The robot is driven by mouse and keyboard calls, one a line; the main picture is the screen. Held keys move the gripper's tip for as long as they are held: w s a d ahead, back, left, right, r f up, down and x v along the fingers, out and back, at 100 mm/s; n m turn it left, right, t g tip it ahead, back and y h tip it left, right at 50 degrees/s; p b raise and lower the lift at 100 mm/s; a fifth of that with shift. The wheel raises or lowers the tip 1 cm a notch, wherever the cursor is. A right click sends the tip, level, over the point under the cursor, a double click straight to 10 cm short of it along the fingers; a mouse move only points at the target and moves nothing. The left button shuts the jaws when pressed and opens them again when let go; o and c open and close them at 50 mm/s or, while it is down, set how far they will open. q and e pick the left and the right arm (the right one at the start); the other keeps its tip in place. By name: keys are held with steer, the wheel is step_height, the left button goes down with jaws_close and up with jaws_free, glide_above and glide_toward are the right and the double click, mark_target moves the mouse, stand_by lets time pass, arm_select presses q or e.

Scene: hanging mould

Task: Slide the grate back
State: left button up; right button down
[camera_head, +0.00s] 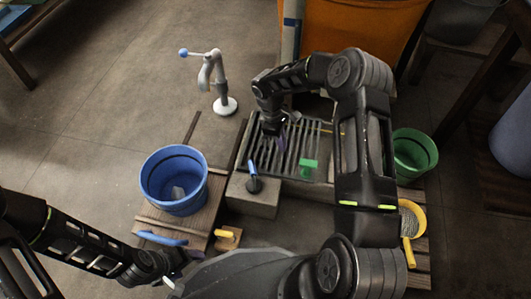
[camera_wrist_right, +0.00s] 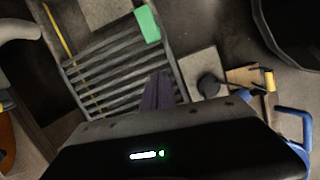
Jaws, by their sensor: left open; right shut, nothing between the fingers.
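The grate (camera_head: 262,160) is a dark slatted panel on a low block frame in the middle of the head view. It fills the upper left of the right wrist view (camera_wrist_right: 100,72). A green block (camera_head: 308,168) sits at its right part and also shows in the wrist view (camera_wrist_right: 148,24). My right gripper (camera_head: 280,143) points down over the grate's slats, with its purplish fingers (camera_wrist_right: 157,92) shut and empty. I cannot tell whether the fingertips touch or enter a gap. My arm hides part of the grate's right side. My left gripper (camera_head: 174,272) is open at the lower left, away from the grate.
A blue bucket (camera_head: 175,180) stands left of the grate. A blue-handled tool (camera_head: 253,182) is on the block before it. A grey stand with a blue knob (camera_head: 219,85) is behind left. A green bucket (camera_head: 414,153) and a yellow-rimmed round item (camera_head: 411,222) are at right.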

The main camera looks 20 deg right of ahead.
steer(key=shift+w+d+r, duration=0.15)
steer(key=shift+d+r, duration=0.05)
steer(key=shift+f, duration=0.15)
steer(key=b, duration=0.5)
glide_toward(290, 169)
steer(key=x, duration=0.5)
steer(key=shift+f, duration=0.1)
steer(key=shift+s+d+r, duration=0.2)
steer(key=shift+s+d, duration=0.25)
steer(key=shift+s, duration=0.05)
steer(key=shift+s+d+r, duration=0.15)
steer(key=shift+s+d, duration=0.35)
steer(key=shift+s+d+r, duration=0.1)
steer(key=shift+s+d, duration=0.3)
